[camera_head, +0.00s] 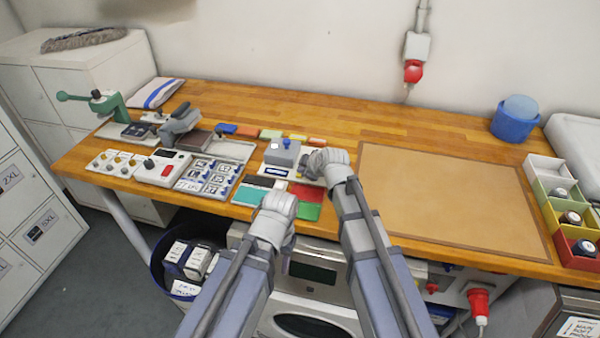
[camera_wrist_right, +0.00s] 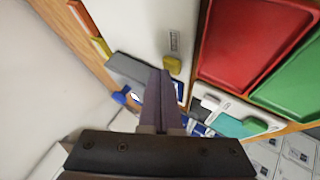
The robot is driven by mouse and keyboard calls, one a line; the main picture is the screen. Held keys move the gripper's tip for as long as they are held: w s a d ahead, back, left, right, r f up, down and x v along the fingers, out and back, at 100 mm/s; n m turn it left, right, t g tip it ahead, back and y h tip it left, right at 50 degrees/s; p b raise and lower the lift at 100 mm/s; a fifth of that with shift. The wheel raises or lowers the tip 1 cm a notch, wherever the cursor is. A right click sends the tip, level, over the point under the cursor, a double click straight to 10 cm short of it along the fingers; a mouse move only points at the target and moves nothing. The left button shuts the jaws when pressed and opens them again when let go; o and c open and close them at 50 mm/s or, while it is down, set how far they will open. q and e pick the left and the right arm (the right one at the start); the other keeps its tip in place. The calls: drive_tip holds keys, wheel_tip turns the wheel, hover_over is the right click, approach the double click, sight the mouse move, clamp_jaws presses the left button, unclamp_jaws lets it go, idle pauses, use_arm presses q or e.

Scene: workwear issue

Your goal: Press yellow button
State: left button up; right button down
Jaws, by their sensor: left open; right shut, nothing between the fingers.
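The yellow button (camera_wrist_right: 172,63) shows in the right wrist view as a small yellow block on a pale panel (camera_wrist_right: 150,25), beside a small printed label. My right gripper (camera_wrist_right: 158,75) is shut and empty. Its fingertips are close to the button, just left of and below it in that view; whether they touch cannot be told. In the head view my right gripper (camera_head: 318,160) is over the panel right of a grey unit with a blue knob (camera_head: 283,153), and I cannot make out the button there. My left gripper (camera_head: 280,205) is open and empty at the bench's front edge, by the coloured trays.
Red (camera_head: 306,190) and green (camera_head: 308,211) trays lie in front of my right gripper. A row of small coloured blocks (camera_head: 270,134) lies behind. A control box with a red button (camera_head: 162,167) stands left. A brown mat (camera_head: 440,195) lies bare on the right.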

drive_tip(key=shift+r+p, duration=0.4)
drive_tip(key=shift+r, duration=0.2)
wheel_tip(320, 180, up, 5)
drive_tip(key=p, duration=0.5)
idle(0.6)
drive_tip(key=s+f+m+g, duration=0.1)
drive_tip(key=s, duration=0.3)
drive_tip(key=s+f+m+g+h, duration=0.1)
drive_tip(key=s+f+m+g, duration=0.1)
drive_tip(key=s, duration=0.3)
drive_tip(key=s+f+m+g+h, duration=0.1)
drive_tip(key=s+f, duration=0.1)
drive_tip(key=s, duration=0.3)
drive_tip(key=shift+s, duration=0.25)
drive_tip(key=s+d+m+g+h, duration=0.1)
drive_tip(key=s+d+m+g, duration=0.1)
drive_tip(key=s, duration=0.5)
drive_tip(key=s+d+f+m+g+h, duration=0.1)
drive_tip(key=s+d+m+g+h, duration=0.1)
drive_tip(key=s+m, duration=0.2)
drive_tip(key=s, duration=0.3)
drive_tip(key=shift+d+f+m+g+h, duration=0.3)
drive_tip(key=shift+d, duration=0.1)
